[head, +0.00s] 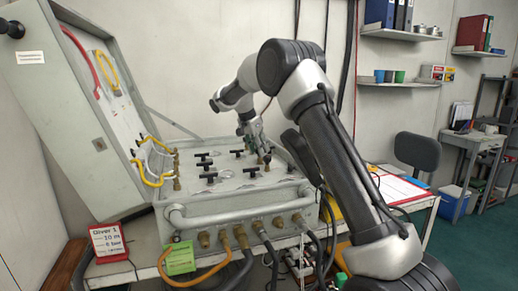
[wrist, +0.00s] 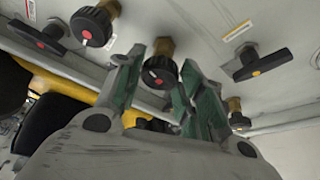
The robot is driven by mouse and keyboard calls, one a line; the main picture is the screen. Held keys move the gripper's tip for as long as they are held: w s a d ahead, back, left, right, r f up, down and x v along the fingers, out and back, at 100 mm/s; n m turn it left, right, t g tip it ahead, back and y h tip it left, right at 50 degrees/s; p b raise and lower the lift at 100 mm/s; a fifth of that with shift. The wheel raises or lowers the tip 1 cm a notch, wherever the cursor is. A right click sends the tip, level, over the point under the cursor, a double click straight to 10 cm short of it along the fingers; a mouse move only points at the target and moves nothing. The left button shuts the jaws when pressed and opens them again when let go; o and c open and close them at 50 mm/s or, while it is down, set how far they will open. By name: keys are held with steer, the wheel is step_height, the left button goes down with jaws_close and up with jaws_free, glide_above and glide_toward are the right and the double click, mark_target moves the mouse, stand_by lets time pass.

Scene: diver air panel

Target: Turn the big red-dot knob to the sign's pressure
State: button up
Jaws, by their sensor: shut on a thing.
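The air panel (head: 235,200) is a grey case with black T-handles and knobs on its top face. My gripper (head: 262,155) reaches down to the back right of that face. In the wrist view, my gripper (wrist: 160,78) has its green-padded fingers on either side of a round black knob (wrist: 160,72) with a red dot and a white mark, and is shut on it. Another round black knob with a red dot (wrist: 90,27) sits to its left. The red sign (head: 109,243) stands at the front left; it reads Diver 1 and 10 m, with a bar figure too small to read surely.
A T-handle with a red dot (wrist: 38,38) and one with a yellow dot (wrist: 262,64) flank the knobs. The open lid (head: 95,120) with hoses stands left. Hoses hang along the front behind a rail (head: 240,208). A green tag (head: 180,258) hangs there.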

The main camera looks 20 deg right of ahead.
steer(key=shift+w+r+m+g, duration=0.15)
steer(key=shift+m+g, duration=0.25)
steer(key=shift+m, duration=0.7)
steer(key=shift+w+f+m+g, duration=0.1)
steer(key=shift+m+g, duration=0.3)
steer(key=shift+m, duration=0.7)
steer(key=o, duration=1)
steer(key=v, duration=1.2)
steer(key=shift+a, duration=0.15)
